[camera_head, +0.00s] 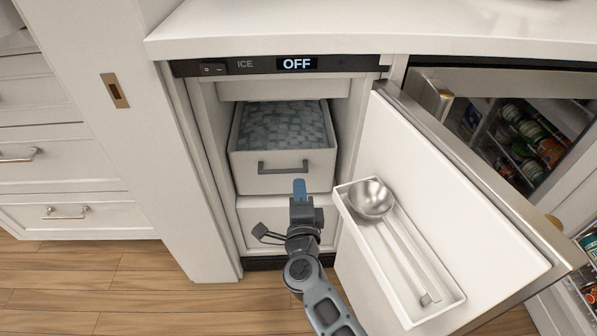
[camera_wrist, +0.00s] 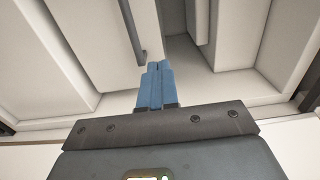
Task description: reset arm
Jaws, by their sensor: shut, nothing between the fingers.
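My gripper (camera_head: 299,188) has blue fingers and is raised in front of the open ice maker, just below the handle of its ice bin in the head view. In the wrist view my gripper (camera_wrist: 157,66) shows its two blue fingers pressed together with nothing between them. The white ice bin (camera_head: 305,184) is full of pale ice cubes and has a grey handle (camera_head: 283,167). The handle also shows in the wrist view (camera_wrist: 132,30), ahead and to the left of the fingertips. I cannot tell whether the fingers touch anything.
The ice maker door (camera_head: 460,215) stands open at the right. Its tray (camera_head: 440,305) holds a metal scoop (camera_head: 371,199). The display (camera_head: 297,64) reads OFF. A fridge with cans (camera_head: 530,140) is at the far right. White drawers (camera_head: 75,212) stand left. Wooden floor (camera_head: 130,290) lies clear at lower left.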

